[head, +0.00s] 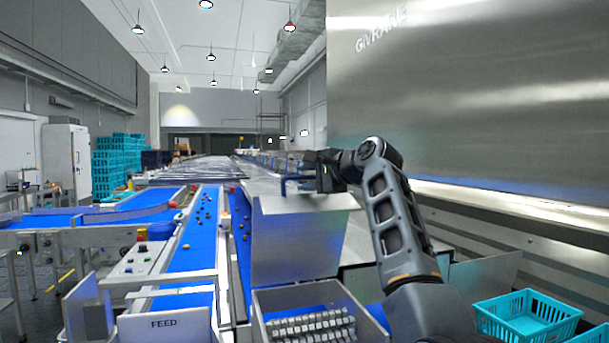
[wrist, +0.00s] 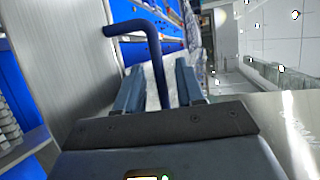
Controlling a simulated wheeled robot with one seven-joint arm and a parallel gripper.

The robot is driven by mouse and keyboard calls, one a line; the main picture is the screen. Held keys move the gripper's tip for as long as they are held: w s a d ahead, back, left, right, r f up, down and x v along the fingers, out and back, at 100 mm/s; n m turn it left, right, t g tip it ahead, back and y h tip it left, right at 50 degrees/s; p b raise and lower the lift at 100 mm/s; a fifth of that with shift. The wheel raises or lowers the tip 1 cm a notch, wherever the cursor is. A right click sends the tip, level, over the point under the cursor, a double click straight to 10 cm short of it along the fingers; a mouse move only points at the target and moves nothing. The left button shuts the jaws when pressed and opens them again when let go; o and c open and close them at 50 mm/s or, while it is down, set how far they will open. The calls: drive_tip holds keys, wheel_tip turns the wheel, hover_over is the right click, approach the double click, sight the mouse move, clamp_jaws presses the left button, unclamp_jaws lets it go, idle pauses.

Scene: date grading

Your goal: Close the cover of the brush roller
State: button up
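The brush roller (head: 312,328) lies in an open metal box (head: 262,300) at the bottom of the head view. Its bristles also show at the left edge of the wrist view (wrist: 8,122). The grey metal cover (head: 298,240) stands raised behind the box; its plate is also at left in the wrist view (wrist: 65,55). A blue bar handle (wrist: 150,32) sticks out from the cover's upper edge. My gripper (wrist: 160,72) is open at the handle, with one leg of the bar between its fingers and gaps visible on both sides. Contact cannot be told.
Blue belts (head: 197,240) with dates run to the left of the cover. A large steel cabinet wall (head: 470,100) stands close on the right of my arm. A turquoise crate (head: 525,316) sits at lower right. A FEED sign (head: 165,324) is at the front left.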

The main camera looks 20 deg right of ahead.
drive_tip(key=shift+w+a+f, duration=0.15)
drive_tip(key=shift+w+a, duration=0.05)
drive_tip(key=shift+w, duration=0.25)
clamp_jaws()
idle(0.4)
